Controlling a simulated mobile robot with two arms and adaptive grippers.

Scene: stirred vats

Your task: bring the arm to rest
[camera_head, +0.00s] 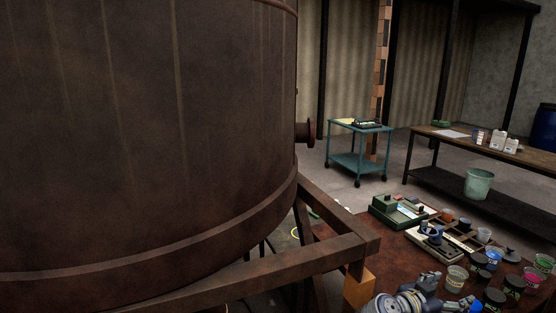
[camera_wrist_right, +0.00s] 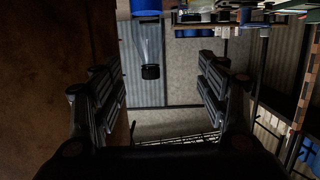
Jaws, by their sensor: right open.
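My right gripper (camera_head: 449,292) shows at the bottom right of the head view, low over the front of the rusty-brown bench (camera_head: 390,258). In the right wrist view its two dark fingers (camera_wrist_right: 157,85) stand wide apart with nothing held between them. A clear vessel with a black end (camera_wrist_right: 150,70) shows beyond the fingers, apart from them. My left gripper is not in view.
A huge rusty vat (camera_head: 150,130) on a steel frame (camera_head: 330,250) fills the left. Several jars and cups, a green device (camera_head: 398,212) and a pale device (camera_head: 432,245) crowd the bench near my right gripper. A teal cart (camera_head: 357,162) and a long table (camera_head: 490,146) stand behind.

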